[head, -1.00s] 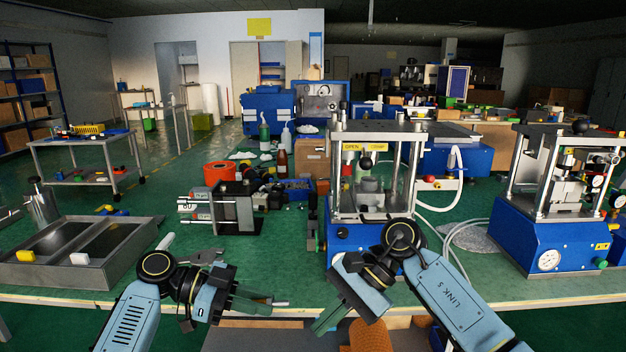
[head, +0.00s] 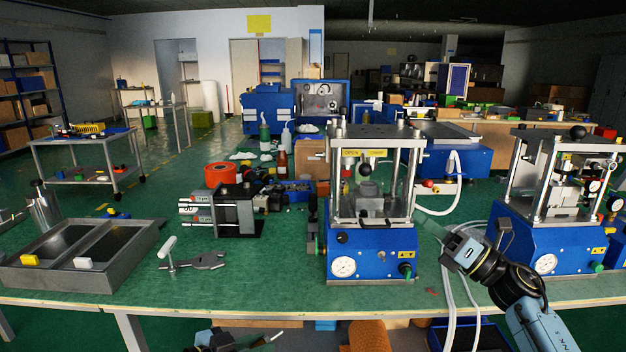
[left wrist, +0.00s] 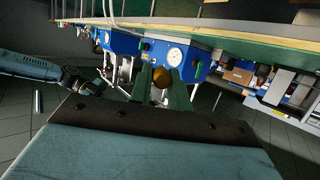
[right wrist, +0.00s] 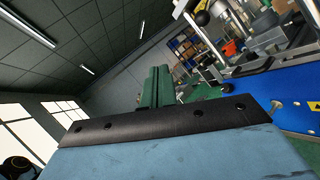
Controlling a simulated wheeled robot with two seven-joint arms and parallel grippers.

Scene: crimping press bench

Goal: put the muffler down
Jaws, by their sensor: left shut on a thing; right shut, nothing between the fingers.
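The muffler (left wrist: 161,77) shows in the left wrist view as a small, round, brownish-gold piece between the fingers of my left gripper (left wrist: 163,90). That gripper is shut on it. In the head view my left gripper (head: 262,341) is low at the bottom edge, in front of the bench's front edge; the muffler is not clear there. My right gripper (head: 432,232) is shut and empty, beside the right side of the middle press (head: 372,252). Its green fingers also show together in the right wrist view (right wrist: 157,88).
The green bench top (head: 265,280) is clear along its front. A metal two-compartment tray (head: 85,255) is at left; a T-handle (head: 169,253) and grey wrench-like tool (head: 206,261) lie near it. A second press (head: 550,240) stands at right with hoses (head: 470,260) between.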

